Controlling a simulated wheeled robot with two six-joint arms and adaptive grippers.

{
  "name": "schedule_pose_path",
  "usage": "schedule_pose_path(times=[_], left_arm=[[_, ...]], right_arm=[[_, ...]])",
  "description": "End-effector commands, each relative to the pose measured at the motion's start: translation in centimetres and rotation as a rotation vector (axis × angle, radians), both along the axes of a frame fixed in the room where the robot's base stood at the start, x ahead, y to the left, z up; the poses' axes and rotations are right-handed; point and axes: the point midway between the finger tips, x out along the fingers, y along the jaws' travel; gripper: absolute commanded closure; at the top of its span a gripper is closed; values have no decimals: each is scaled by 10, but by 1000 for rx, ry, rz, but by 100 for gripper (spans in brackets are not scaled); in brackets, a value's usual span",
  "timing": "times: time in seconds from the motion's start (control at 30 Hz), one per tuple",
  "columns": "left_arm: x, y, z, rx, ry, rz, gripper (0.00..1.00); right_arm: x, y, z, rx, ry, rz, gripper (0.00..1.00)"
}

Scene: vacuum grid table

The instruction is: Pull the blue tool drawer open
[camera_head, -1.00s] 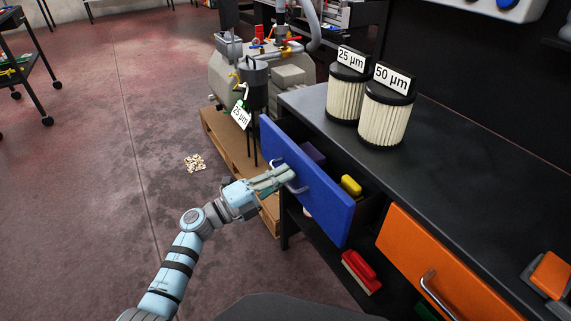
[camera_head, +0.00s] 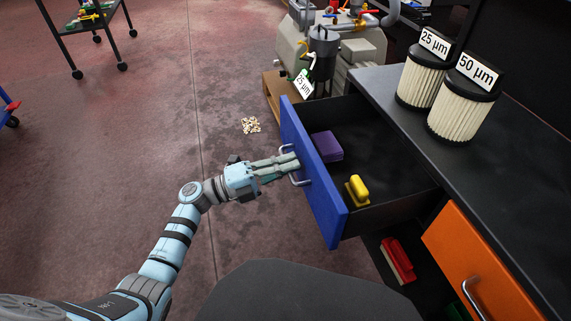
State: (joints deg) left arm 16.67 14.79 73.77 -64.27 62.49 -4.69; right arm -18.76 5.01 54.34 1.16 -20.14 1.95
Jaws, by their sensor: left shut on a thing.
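The blue tool drawer (camera_head: 322,193) stands well out from the dark workbench, with its inside in view. A purple block (camera_head: 327,146) and a yellow-handled tool (camera_head: 357,190) lie in it. My left gripper (camera_head: 290,165) is shut on the drawer's metal handle (camera_head: 296,180), at the middle of the blue front. The fingers hide part of the handle. My right gripper is not in view.
Two labelled filters, 25 µm (camera_head: 421,82) and 50 µm (camera_head: 462,104), stand on the bench top (camera_head: 520,165). A red brush (camera_head: 397,260) lies on the lower shelf. Floor at the left is mostly clear.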

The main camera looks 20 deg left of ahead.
Motion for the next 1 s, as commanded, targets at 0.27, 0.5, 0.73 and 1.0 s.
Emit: schedule_pose_path(times=[0.27, 0.5, 0.73, 1.0], left_arm=[[-2, 0, -2, 2, 3, -2, 71], [-1, 1, -1, 1, 2, 1, 70], [-13, 21, -7, 6, 4, 2, 70], [-52, 81, -20, 5, 5, 0, 70]], right_arm=[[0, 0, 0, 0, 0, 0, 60], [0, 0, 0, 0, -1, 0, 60], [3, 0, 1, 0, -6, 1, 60], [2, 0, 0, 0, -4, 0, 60]])
